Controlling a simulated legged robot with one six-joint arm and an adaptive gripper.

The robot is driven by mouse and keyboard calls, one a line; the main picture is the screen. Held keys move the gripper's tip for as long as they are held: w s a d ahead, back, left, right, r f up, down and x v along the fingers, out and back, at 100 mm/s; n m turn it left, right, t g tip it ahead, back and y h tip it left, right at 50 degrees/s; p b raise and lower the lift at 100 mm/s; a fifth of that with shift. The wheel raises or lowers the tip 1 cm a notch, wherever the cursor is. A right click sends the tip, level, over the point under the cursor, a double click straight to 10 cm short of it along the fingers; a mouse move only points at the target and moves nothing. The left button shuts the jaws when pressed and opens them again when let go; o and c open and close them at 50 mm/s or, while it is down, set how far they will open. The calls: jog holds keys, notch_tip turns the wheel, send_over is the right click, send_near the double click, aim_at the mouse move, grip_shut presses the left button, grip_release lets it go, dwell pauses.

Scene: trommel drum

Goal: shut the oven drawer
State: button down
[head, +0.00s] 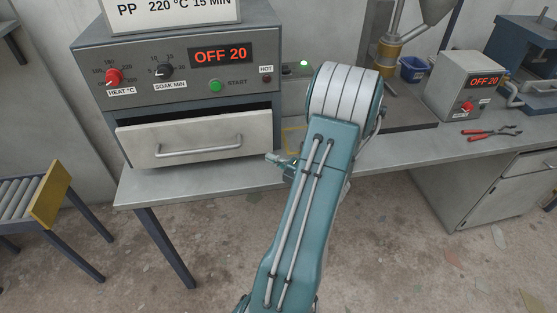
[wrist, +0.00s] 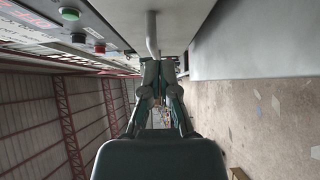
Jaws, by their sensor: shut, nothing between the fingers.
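The oven (head: 180,68) stands on the bench at the left, its display reading OFF 20. Its drawer (head: 195,137) is partly out, with a dark gap above the pale front panel and a bar handle (head: 199,148) across it. My gripper (head: 273,158) is at the right end of the drawer front, partly hidden by my arm. In the wrist view my gripper (wrist: 159,62) has its fingers together and empty. The drawer handle (wrist: 152,35) shows just beyond the fingertips; I cannot tell whether they touch it.
The bench (head: 150,186) runs under the oven and on to the right. A small control box (head: 465,85), red-handled pliers (head: 490,132) and a blue bin (head: 412,69) are on the right. A roller stand (head: 42,200) is at the far left. The floor in front is open.

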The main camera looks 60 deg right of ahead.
aim_at(259, 136)
jog(key=w+d, duration=0.1)
jog(key=w, duration=0.1)
jog(key=w+d, duration=0.1)
jog(key=w, duration=0.1)
jog(key=w+d, duration=0.1)
jog(key=w, duration=0.2)
jog(key=shift+w+d, duration=0.1)
jog(key=shift+d, duration=0.2)
jog(key=shift+w+d, duration=0.2)
jog(key=shift+d, duration=0.1)
jog(key=w+d, duration=0.2)
jog(key=shift+d, duration=0.45)
jog(key=shift+r, duration=0.15)
